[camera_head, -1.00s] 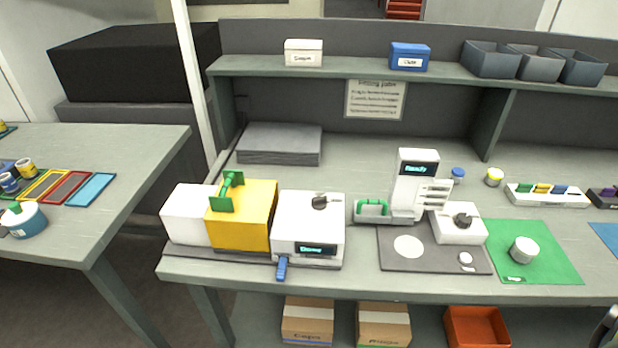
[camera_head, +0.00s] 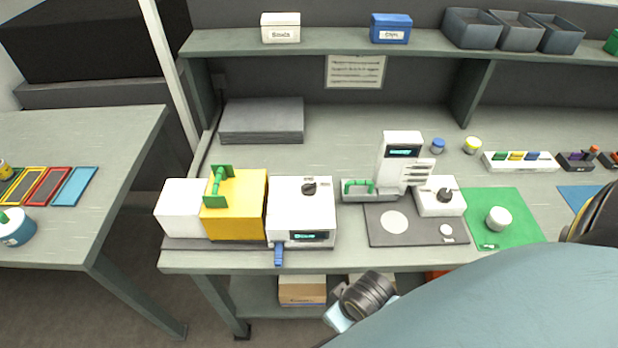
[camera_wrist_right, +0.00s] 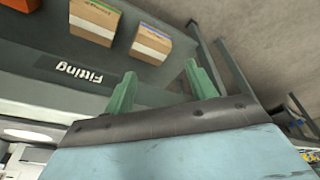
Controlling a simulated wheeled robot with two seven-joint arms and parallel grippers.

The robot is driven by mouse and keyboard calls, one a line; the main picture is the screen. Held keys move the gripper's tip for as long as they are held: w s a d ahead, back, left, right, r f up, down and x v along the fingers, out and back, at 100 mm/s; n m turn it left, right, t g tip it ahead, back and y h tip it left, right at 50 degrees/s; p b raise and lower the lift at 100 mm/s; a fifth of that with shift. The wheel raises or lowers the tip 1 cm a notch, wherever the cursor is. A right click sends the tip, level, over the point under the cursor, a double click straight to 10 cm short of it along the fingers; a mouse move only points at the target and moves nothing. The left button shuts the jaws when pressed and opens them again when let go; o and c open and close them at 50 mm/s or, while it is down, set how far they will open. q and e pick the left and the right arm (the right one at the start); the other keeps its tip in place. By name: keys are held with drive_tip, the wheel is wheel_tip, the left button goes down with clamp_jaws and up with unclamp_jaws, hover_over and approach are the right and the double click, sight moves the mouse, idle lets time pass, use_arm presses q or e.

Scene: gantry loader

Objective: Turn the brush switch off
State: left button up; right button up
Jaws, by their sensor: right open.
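No part is readably marked as the brush switch. A white box (camera_head: 290,205) beside the yellow block (camera_head: 235,203) has a black knob (camera_head: 309,188) on top, a small lit display (camera_head: 309,235) and a blue lever (camera_head: 279,254) at its front edge. A second white box (camera_head: 428,203) with a dark knob (camera_head: 446,195) stands on the grey mat to the right. My right gripper's two green fingers (camera_wrist_right: 160,85) are apart and empty in the wrist view, facing the bench's front side. In the head view my right arm covers the lower right. My left gripper is not in view.
A white device with a display (camera_head: 402,150) stands behind the grey mat (camera_head: 385,233). A white round part (camera_head: 498,219) sits on the green mat (camera_head: 478,238). Cardboard boxes (camera_wrist_right: 152,40) lie under the bench. A shelf (camera_head: 330,40) runs along the back.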

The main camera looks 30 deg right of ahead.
drive_tip(key=w+r+t+p, duration=0.2)
drive_tip(key=w+r, duration=0.1)
drive_tip(key=r, duration=0.7)
drive_tip(key=w+r+n+t, duration=0.5)
drive_tip(key=w+r+t, duration=0.6)
drive_tip(key=w+r, duration=0.7)
drive_tip(key=w+a+r+n+t+y, duration=0.3)
drive_tip(key=w+a+r+n+y, duration=0.2)
drive_tip(key=a+r+n+y, duration=0.5)
drive_tip(key=s+a+r+n+g+y, duration=0.1)
drive_tip(key=s+a+n+g+y, duration=0.1)
drive_tip(key=a+n+g+y, duration=0.6)
drive_tip(key=n+g+h+p, duration=0.1)
drive_tip(key=n+g+h, duration=1)
drive_tip(key=h, duration=0.7)
approach(309, 183)
wheel_tip(309, 183, down, 8)
drive_tip(key=shift+a+f+p, duration=0.1)
drive_tip(key=shift+f+p, duration=0.15)
drive_tip(key=shift+p, duration=0.45)
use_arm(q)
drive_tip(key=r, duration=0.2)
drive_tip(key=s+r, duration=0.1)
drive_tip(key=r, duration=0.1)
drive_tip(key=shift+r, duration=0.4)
